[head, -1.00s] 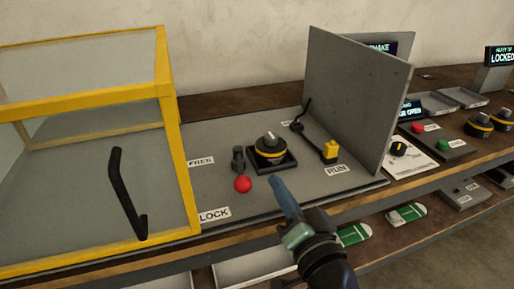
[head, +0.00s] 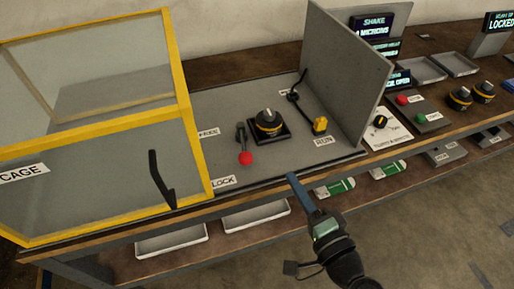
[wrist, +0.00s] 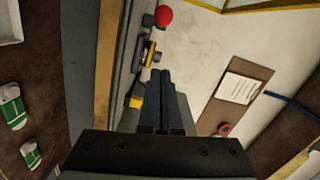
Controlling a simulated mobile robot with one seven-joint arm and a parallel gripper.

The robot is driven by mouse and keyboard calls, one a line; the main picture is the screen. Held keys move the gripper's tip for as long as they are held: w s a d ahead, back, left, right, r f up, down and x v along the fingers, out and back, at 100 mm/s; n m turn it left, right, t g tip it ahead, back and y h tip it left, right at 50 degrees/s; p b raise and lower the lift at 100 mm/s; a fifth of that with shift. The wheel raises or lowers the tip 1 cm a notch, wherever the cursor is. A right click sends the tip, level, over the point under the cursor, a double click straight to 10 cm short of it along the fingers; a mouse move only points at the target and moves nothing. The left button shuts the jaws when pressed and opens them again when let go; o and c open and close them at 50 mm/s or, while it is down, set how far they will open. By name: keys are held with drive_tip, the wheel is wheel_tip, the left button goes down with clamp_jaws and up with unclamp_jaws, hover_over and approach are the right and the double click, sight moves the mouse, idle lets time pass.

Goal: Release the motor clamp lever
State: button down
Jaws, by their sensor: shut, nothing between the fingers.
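The motor clamp lever is a short dark lever with a red ball (head: 246,158) at its end. It sits on the grey panel left of the black motor hub (head: 268,123), its ball close to the LOCK label (head: 223,181) and the FREE label (head: 208,133) behind. My gripper (head: 293,178) is shut and empty, right of and nearer than the ball, by the bench's front edge and apart from the lever. In the wrist view the closed fingers (wrist: 162,88) point up the picture, and the red ball (wrist: 164,15) shows beyond them near the top.
A yellow-framed clear cage (head: 180,60) with a black handle (head: 160,180) stands at left. A grey upright plate (head: 345,75) closes the right side. A yellow-tipped lever (head: 320,125) sits by the RUN label. White trays (head: 255,217) lie on the shelf below.

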sight(243, 144)
drive_tip(key=shift+w, duration=0.1)
drive_tip(key=x, duration=1)
drive_tip(key=shift+w+a+r+p, duration=0.1)
drive_tip(key=shift+w+p, duration=0.1)
drive_tip(key=shift+p, duration=0.2)
drive_tip(key=a, duration=0.2)
drive_tip(key=shift+s+a+f+p, duration=0.3)
drive_tip(key=shift+s+p, duration=0.05)
drive_tip(key=shift+a+f, duration=0.15)
drive_tip(key=shift+a, duration=0.45)
